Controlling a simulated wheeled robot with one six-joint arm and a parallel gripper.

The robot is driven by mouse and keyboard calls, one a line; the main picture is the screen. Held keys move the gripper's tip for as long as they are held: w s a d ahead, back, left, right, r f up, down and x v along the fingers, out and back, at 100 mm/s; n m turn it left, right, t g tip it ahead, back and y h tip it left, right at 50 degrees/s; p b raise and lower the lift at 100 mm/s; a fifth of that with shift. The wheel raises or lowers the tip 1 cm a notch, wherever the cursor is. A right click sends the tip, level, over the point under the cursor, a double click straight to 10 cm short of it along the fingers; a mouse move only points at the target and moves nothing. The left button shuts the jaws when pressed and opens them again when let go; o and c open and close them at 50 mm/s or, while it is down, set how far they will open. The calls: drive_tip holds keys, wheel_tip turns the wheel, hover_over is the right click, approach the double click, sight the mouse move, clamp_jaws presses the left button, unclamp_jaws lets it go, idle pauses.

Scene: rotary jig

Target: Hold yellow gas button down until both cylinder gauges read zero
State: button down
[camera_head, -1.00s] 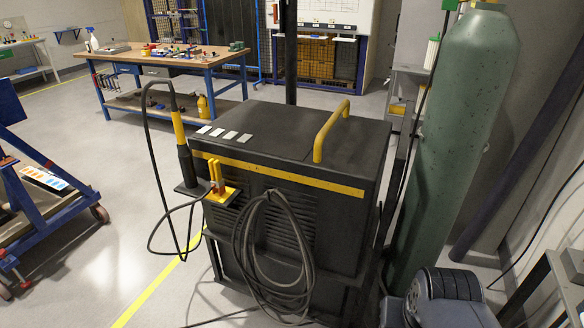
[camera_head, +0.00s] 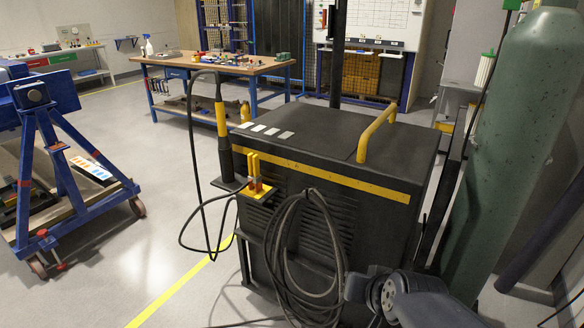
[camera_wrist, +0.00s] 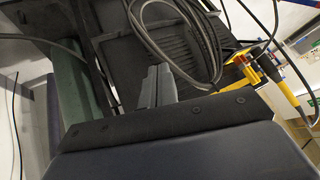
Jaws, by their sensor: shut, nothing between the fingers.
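The green gas cylinder (camera_head: 520,130) stands at the right in the head view, its top cut off by the frame. It also shows at the left of the wrist view (camera_wrist: 72,95). No gauge face is visible on it. The torch (camera_head: 222,130) with a yellow grip stands upright at the left of the black welding machine (camera_head: 340,145); no yellow gas button can be made out on it. The torch also shows at the right of the wrist view (camera_wrist: 284,82). My gripper (camera_wrist: 158,82) is shut and empty, in front of the machine's vented side; its fingertips are not clear in the head view.
A coiled black cable (camera_head: 300,250) hangs on the machine's front, beside a yellow holder (camera_head: 258,188). A blue wheeled stand (camera_head: 60,175) is at the left and a workbench (camera_head: 215,64) behind. The floor between the stand and machine is mostly clear.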

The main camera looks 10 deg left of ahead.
drive_tip(key=w+a+f+t+y+b, duration=0.25)
drive_tip(key=a+f+b, duration=0.2)
drive_tip(key=a, duration=0.45)
drive_tip(key=w+a+f+t+y+b, duration=0.1)
drive_tip(key=w+a+f+b, duration=0.3)
drive_tip(key=a, duration=0.5)
drive_tip(key=s+a+f+m+t+b, duration=0.1)
drive_tip(key=s+a+f+t+b, duration=0.1)
drive_tip(key=s+a+f+b, duration=0.2)
drive_tip(key=s+a+f+m+t+h+b, duration=0.1)
drive_tip(key=s+a+f+t+b, duration=0.1)
drive_tip(key=s+a+f+b, duration=0.2)
drive_tip(key=a+f+b, duration=0.2)
drive_tip(key=a+f, duration=0.2)
drive_tip(key=a, duration=0.1)
drive_tip(key=shift+a+f+m, duration=0.15)
drive_tip(key=shift+f+m, duration=0.25)
drive_tip(key=shift+a, duration=0.1)
